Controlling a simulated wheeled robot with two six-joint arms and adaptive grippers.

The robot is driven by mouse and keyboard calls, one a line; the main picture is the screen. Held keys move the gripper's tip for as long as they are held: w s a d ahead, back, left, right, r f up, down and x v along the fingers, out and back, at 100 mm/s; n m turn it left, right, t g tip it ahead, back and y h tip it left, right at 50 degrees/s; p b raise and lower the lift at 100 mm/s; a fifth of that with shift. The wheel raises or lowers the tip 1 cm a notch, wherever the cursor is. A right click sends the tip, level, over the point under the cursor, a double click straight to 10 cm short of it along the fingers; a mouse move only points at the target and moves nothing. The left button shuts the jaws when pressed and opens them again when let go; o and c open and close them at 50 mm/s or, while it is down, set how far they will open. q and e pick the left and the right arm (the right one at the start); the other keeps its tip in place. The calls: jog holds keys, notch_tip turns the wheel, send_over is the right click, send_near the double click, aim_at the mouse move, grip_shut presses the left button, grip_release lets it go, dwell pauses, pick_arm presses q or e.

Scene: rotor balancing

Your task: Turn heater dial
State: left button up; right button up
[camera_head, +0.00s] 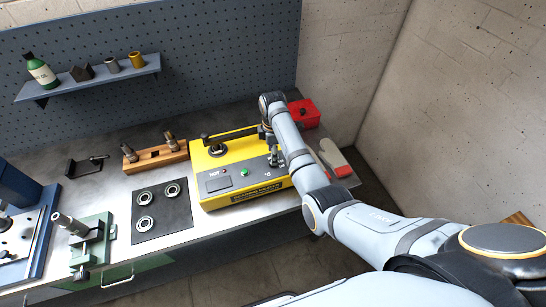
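The yellow heater (207,163) stands on the bench in the middle of the view. Its top carries a dark panel with small lettering, a green button (244,173) and a round post under a dark bar. My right arm comes in from the right, and my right gripper (273,158) points down over the right part of the heater's top. The dial is not clearly visible; the gripper and arm cover that area. I cannot tell whether the fingers touch it or are closed. My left gripper is not in view.
A dark mat (178,223) with three bearing rings lies left of the heater, with a wooden block (157,158) behind it. A red box (304,113) stands behind my arm. A green fixture (93,246) and a blue press (37,241) stand at the left.

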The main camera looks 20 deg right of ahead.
notch_tip(320, 180, down, 4)
jog(key=shift+f+p, duration=0.15)
jog(key=shift+p, duration=0.15)
grip_shut()
